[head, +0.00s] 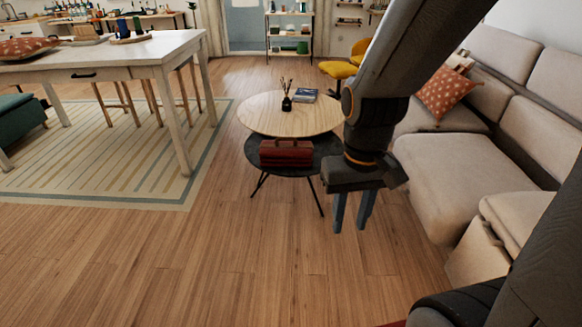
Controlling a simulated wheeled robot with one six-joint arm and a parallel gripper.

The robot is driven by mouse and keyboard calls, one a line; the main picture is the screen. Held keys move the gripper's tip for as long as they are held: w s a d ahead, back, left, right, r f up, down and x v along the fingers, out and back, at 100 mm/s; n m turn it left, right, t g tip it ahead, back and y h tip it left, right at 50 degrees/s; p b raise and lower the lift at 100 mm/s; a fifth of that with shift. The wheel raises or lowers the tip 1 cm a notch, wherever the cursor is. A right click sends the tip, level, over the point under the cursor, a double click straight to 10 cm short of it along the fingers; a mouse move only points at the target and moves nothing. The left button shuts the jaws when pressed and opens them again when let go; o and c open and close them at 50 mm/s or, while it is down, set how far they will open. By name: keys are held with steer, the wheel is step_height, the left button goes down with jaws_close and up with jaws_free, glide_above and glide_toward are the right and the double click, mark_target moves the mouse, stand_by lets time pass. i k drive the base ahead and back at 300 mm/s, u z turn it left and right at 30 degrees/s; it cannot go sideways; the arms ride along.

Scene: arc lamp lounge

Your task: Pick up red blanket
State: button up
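My gripper (353,212) hangs pointing down, to the right of the table and nearer to me. Its two fingers are apart with nothing between them. A small sliver of something red (394,324) shows at the bottom edge, mostly out of view.
The coffee table's round wooden top (262,113) overhangs the shelf and carries a dark diffuser (286,104) and books (304,95). A beige sofa (465,180) with an orange cushion (445,92) stands right. A white table (150,48) stands left on a striped rug. Wooden floor in front is clear.

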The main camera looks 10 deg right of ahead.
mark_target(282, 152)
steer(key=u, duration=0.55)
steer(key=i, duration=0.45)
steer(key=u, duration=0.7)
steer(key=i, duration=1.95)
steer(key=z, duration=0.95)
steer(key=i, duration=0.7)
steer(key=z, duration=1.1)
steer(key=i, duration=0.25)
steer(key=z, duration=0.25)
